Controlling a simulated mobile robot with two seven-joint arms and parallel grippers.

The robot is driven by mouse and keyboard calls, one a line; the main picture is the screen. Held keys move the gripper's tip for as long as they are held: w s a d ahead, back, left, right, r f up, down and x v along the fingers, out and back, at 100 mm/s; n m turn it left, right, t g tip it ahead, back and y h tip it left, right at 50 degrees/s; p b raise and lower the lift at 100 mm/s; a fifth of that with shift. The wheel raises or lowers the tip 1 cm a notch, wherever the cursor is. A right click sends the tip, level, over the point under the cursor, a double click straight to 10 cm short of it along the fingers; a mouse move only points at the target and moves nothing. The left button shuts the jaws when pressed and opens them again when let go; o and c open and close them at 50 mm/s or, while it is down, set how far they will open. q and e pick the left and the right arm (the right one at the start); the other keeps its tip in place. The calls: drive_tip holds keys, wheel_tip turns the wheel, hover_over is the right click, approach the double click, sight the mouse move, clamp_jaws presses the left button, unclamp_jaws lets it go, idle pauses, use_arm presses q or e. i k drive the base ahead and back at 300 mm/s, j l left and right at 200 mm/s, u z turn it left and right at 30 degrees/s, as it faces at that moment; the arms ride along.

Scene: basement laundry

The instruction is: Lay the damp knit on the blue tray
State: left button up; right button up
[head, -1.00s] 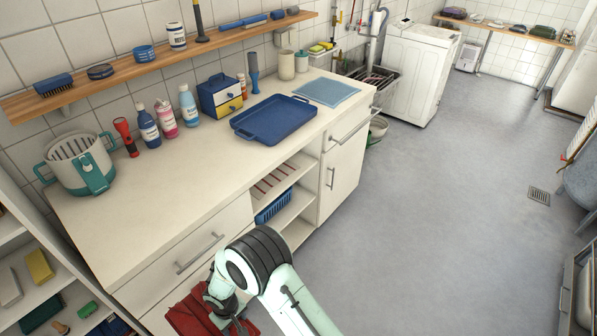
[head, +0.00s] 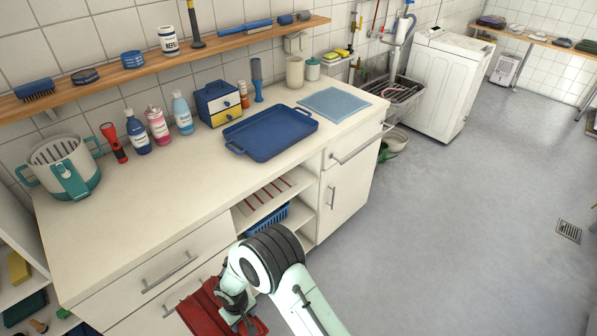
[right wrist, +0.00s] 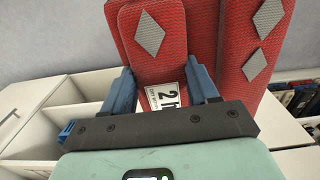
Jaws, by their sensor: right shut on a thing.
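The damp knit is a folded red cloth with grey diamonds (right wrist: 158,35) and a white label, filling the upper part of the right wrist view. In the head view the red knit (head: 203,308) hangs low in front of the counter drawers, partly hidden by my arm. My right gripper (right wrist: 165,85) is shut on the knit, one blue finger on each side of a fold; it also shows in the head view (head: 238,312). The blue tray (head: 270,134) lies empty on the countertop, beyond and above the gripper. My left gripper is not in view.
The counter (head: 150,190) is clear left of the tray. A drawer box (head: 218,103), several bottles (head: 158,125), a red torch (head: 113,143) and a white-teal basket (head: 65,165) line its back. A light-blue mat (head: 335,103) lies right of the tray. A wall shelf (head: 160,62) runs above.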

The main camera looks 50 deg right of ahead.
sight(274, 125)
drive_tip(key=l, duration=0.45)
drive_tip(key=k+l+u, duration=0.1)
drive_tip(key=l, duration=0.35)
drive_tip(key=k+l, duration=0.1)
drive_tip(key=l, duration=0.35)
drive_tip(key=k+l+u, duration=0.1)
drive_tip(key=l, duration=0.35)
drive_tip(key=k+l, duration=0.1)
drive_tip(key=l, duration=0.35)
drive_tip(key=k+l+u, duration=0.15)
drive_tip(key=l, duration=0.3)
drive_tip(key=i, duration=0.05)
